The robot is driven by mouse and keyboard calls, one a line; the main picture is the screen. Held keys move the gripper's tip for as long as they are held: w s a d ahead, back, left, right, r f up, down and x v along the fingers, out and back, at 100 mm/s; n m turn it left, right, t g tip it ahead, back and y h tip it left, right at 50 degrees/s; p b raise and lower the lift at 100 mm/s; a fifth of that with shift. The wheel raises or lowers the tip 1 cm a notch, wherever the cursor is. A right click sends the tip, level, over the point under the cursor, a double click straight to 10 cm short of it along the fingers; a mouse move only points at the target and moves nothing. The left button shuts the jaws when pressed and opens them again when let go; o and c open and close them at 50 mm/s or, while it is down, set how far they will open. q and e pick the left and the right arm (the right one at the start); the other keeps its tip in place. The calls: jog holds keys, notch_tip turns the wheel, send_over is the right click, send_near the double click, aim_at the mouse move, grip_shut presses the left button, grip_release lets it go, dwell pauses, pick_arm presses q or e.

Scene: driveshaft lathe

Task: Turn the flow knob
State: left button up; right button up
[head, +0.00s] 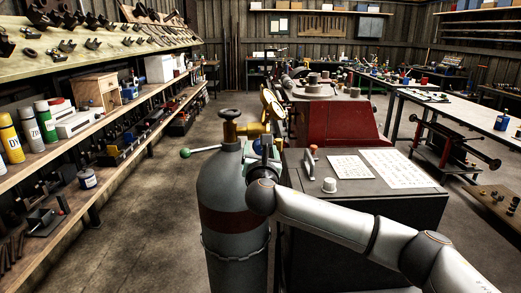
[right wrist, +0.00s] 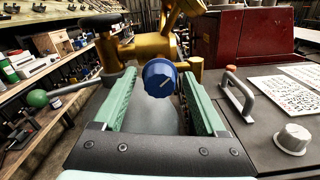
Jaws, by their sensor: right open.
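The blue flow knob (right wrist: 158,77) has a white pointer line and sits on the brass regulator (right wrist: 170,40), which also shows in the head view (head: 243,131). My right gripper (right wrist: 157,88) is open, with its green-padded fingers on either side of the knob. Gaps show between knob and fingers, and I cannot tell whether the knob lies fully between the tips. In the head view my right gripper (head: 249,158) is at the regulator, and the knob is hidden there. My left gripper is not in view.
The grey gas cylinder (head: 226,196) with a black handwheel (head: 230,113) stands below the regulator. A dark cabinet (head: 370,205) with a handle, a grey knob (head: 329,185) and printed sheets is close on the right. Shelves line the left. Open floor lies between shelves and cylinder.

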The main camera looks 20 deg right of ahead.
grip_shut()
dwell(0.6)
